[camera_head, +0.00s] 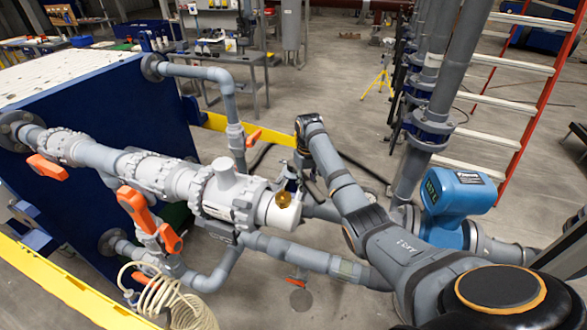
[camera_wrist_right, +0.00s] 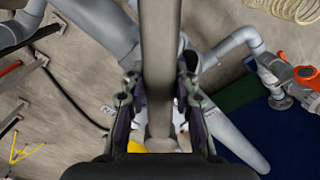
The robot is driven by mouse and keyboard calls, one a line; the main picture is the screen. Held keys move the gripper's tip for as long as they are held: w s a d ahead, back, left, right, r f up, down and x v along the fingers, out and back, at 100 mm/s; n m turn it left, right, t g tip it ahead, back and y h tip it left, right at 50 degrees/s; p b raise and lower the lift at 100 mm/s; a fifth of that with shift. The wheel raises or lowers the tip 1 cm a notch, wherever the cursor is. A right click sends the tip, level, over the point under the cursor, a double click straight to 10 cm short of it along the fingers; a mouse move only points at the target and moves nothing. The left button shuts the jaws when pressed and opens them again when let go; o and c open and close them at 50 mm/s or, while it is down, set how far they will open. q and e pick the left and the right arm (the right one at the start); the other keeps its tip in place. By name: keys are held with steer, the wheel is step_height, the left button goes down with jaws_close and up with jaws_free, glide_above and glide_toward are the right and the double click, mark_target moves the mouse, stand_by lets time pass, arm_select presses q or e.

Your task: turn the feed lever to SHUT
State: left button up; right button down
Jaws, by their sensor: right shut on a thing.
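My right gripper (camera_head: 297,178) reaches down beside the capped end of the grey pipe assembly (camera_head: 225,190), close to a brass fitting (camera_head: 285,199). In the right wrist view the gripper (camera_wrist_right: 160,112) has its two fingers on either side of a grey bar (camera_wrist_right: 159,62) and is shut on it. The bar runs away from the palm; its end is hidden between the fingers. I cannot tell for sure that this bar is the feed lever, and no SHUT marking is readable. Orange valve handles (camera_head: 135,208) are on the pipework to the left, apart from the gripper. My left gripper is not in view.
A large blue press body (camera_head: 110,125) stands left. A yellow rail (camera_head: 75,290) crosses the lower left, near a coiled hose (camera_head: 185,308). A blue actuator (camera_head: 455,195) and upright pipes (camera_head: 440,95) stand right. Open floor (camera_head: 335,85) lies behind.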

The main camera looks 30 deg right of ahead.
steer(key=shift+a+m, duration=0.5)
steer(key=shift+a, duration=0.05)
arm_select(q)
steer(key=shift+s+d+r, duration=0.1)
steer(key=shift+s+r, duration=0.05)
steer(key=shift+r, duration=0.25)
arm_select(e)
steer(key=w+a+m, duration=0.3)
steer(key=a+m, duration=0.3)
steer(key=m, duration=0.3)
steer(key=shift+w+r, duration=0.15)
steer(key=shift+w, duration=0.25)
steer(key=c, duration=1.4)
jaws_free()
steer(key=shift+a, duration=0.15)
steer(key=o, duration=0.6)
steer(key=shift+w+a, duration=0.3)
steer(key=shift+o, duration=0.2)
step_height(320, 180, up, 7)
steer(key=shift+s+d, duration=0.25)
